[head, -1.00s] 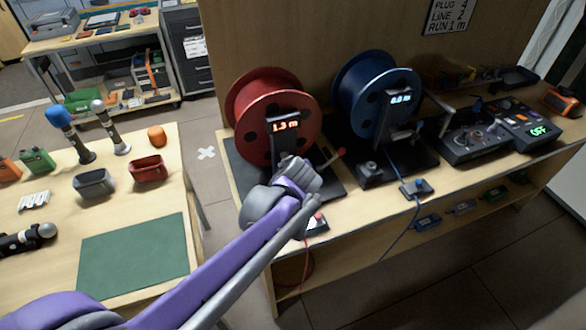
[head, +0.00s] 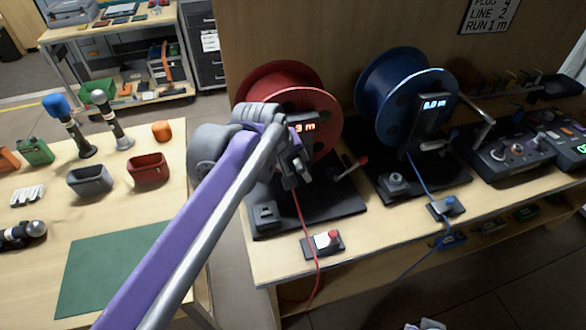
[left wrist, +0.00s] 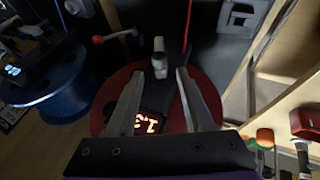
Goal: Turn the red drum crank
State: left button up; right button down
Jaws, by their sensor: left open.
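The red drum (head: 272,82) stands upright on a dark base on the bench, its display partly hidden by my left arm. Its crank (head: 349,169), with a red knob, sticks out to the right, low in front of the drum. In the left wrist view the crank's red knob (left wrist: 98,39) shows at the upper left, outside the jaws. My left gripper (head: 292,172) is in front of the red drum's stand, left of the crank. In the left wrist view its fingers (left wrist: 162,98) are open, with the lit display and a grey part of the stand between them.
A blue drum (head: 392,90) with its own grey crank (head: 481,133) stands to the right. A mixer (head: 510,150) is further right. The side table (head: 125,250) is at left.

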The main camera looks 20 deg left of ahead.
pick_arm(q)
jog(key=b+x, duration=0.1)
jog(key=x, duration=0.9)
jog(key=shift+s, duration=0.1)
grip_shut()
